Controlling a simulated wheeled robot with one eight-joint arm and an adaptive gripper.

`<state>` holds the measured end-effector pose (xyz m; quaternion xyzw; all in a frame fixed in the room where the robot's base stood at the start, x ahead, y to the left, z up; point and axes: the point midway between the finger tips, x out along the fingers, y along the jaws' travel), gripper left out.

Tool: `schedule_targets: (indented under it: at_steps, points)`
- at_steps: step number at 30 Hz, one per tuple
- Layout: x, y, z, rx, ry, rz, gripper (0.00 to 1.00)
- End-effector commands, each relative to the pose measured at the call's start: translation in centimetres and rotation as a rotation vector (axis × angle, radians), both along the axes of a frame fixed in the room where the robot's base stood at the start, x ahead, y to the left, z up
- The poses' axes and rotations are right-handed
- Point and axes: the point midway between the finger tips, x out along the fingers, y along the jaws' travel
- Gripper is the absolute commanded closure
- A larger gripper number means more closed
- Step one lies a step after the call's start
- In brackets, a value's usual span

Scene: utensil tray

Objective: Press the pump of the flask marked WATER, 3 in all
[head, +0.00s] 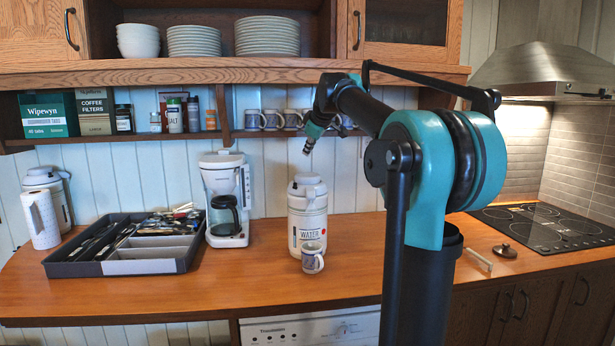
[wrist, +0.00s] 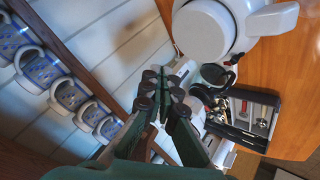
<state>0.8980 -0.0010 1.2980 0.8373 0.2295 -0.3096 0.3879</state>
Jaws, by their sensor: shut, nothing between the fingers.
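The white flask marked WATER (head: 296,222) stands upright on the wooden counter, with its label facing forward and a red dot beside it. Its pump top (head: 307,180) is pale and rounded. In the wrist view the round white top (wrist: 202,32) shows at the upper middle. A patterned mug (head: 312,258) stands close in front of the flask. My gripper (head: 308,149) is above the pump top in the head view, apart from it, pointing down. In the wrist view my gripper (wrist: 166,82) is shut and empty, beside the round top.
A white coffee maker (head: 222,178) and a dark utensil tray (head: 70,268) stand left of the flask. A cooktop (head: 545,225) lies right.

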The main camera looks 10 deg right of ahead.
Motion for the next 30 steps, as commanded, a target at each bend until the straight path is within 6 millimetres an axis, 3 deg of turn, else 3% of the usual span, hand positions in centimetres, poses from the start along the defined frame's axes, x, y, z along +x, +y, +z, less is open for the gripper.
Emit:
schedule_targets:
  at_steps: [5, 14, 25, 30]
  points:
    - [0.0, 0.0, 0.3, 0.000, 0.000, 0.000, 1.00]
    - [0.0, 0.0, 3.8, 0.000, 0.000, 0.000, 1.00]
    - [0.0, 0.0, 3.6, 0.000, 0.000, 0.000, 1.00]
    - [0.0, 0.0, 2.3, 0.000, 0.000, 0.000, 1.00]
